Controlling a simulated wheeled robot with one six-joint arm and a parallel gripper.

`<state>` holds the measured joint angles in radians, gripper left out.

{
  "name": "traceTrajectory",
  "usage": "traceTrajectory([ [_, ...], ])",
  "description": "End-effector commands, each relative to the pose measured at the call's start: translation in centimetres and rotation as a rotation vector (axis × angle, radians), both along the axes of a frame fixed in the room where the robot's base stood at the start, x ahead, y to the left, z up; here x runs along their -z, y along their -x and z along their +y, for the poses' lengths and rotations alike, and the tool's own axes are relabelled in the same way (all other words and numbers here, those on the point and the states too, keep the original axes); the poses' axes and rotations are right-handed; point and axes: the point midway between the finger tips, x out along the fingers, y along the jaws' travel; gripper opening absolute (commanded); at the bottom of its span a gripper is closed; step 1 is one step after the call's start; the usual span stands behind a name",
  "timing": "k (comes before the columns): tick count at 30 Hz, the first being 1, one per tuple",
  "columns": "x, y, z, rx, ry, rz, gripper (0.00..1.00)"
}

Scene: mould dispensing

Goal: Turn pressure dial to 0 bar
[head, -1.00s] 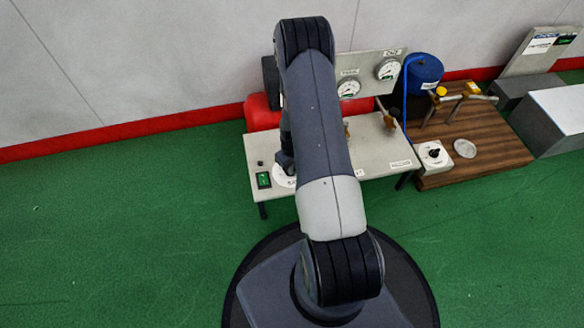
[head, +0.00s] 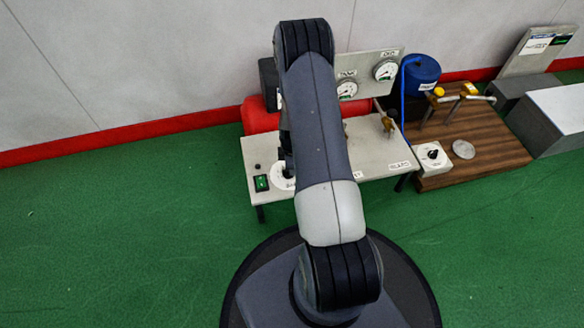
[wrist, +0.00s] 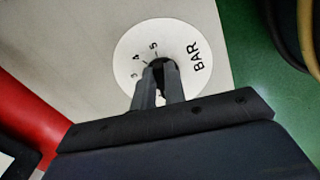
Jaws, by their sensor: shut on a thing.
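The pressure dial (head: 281,184) is a round white plate near the front left of the grey bench, partly hidden by my arm in the head view. In the wrist view the dial plate (wrist: 201,50) shows the marks 3, 4 and 5 and the word BAR. The 0 mark is not visible. The dark knob (wrist: 160,63) sits at its middle, mostly covered by the fingers. My gripper (wrist: 159,84) is shut on this knob, with one finger on each side. In the head view my gripper is mostly hidden behind my arm.
The bench (head: 375,169) has a green-lit switch (head: 261,183) left of the dial. Two gauges, a left one (head: 347,89) and a right one (head: 385,71), stand on the back panel. A red tank (head: 256,119) is behind. A wooden board (head: 490,150) stands to the right.

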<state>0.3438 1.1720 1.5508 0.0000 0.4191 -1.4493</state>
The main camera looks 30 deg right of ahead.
Motion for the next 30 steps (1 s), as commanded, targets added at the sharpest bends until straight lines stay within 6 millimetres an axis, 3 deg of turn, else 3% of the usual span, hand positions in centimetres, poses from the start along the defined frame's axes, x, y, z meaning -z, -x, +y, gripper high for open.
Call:
traceTrajectory([
  [13,-0.01,-0.38,-0.12,-0.298,0.0,-0.001,0.0],
  [30,-0.04,-0.46,-0.12,-0.378,0.0,-0.001,0.0],
])
